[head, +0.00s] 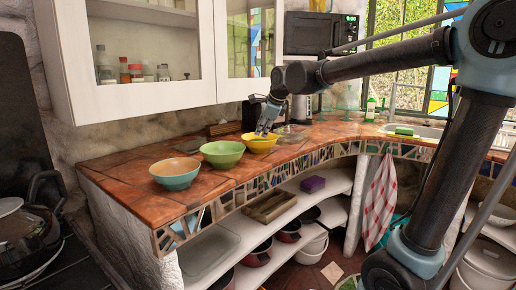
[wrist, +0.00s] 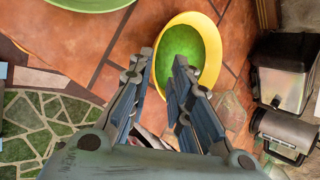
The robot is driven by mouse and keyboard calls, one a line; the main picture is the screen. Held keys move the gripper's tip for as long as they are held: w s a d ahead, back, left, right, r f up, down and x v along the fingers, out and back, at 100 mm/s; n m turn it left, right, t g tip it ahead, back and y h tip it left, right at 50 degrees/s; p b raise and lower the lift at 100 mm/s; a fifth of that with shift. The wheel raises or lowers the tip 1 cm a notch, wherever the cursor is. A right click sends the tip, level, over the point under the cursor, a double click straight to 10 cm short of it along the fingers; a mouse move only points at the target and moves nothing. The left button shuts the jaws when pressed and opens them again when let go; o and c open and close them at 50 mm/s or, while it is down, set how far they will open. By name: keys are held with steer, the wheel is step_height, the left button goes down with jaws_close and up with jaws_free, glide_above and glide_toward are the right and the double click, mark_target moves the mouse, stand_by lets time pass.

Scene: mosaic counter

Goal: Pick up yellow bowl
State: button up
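The yellow bowl (head: 261,147) stands upright on the tiled counter, rightmost of three bowls in the head view. In the wrist view the yellow bowl (wrist: 211,40) shows a yellow rim and green inside. My gripper (head: 264,130) is right above it, pointing down. In the wrist view my gripper (wrist: 164,58) is open, its fingers apart. The left fingertip lies by the bowl's left rim and the right one over its inside. The near part of the bowl is partly hidden by the fingers. I cannot tell whether they touch it.
A green bowl (head: 222,154) stands close left of the yellow one, and a teal bowl with a tan inside (head: 175,174) farther left. Dark and metallic appliances (wrist: 284,132) stand to the right in the wrist view. White cabinets (head: 140,105) hang above the counter.

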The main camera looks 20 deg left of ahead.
glide_above(258, 148)
steer(key=s+d, duration=0.1)
steer(key=s, duration=0.1)
step_height(258, 148, down, 4)
steer(key=shift+s+f, duration=0.15)
steer(key=f, duration=0.1)
steer(key=w+f, duration=0.2)
steer(key=shift+w+a+f, duration=0.1)
steer(key=shift+a+f, duration=0.2)
steer(key=shift+a, duration=0.05)
steer(key=shift+w+a+f, duration=0.2)
steer(key=shift+a+f, duration=0.05)
steer(key=shift+f, duration=0.3)
jaws_close()
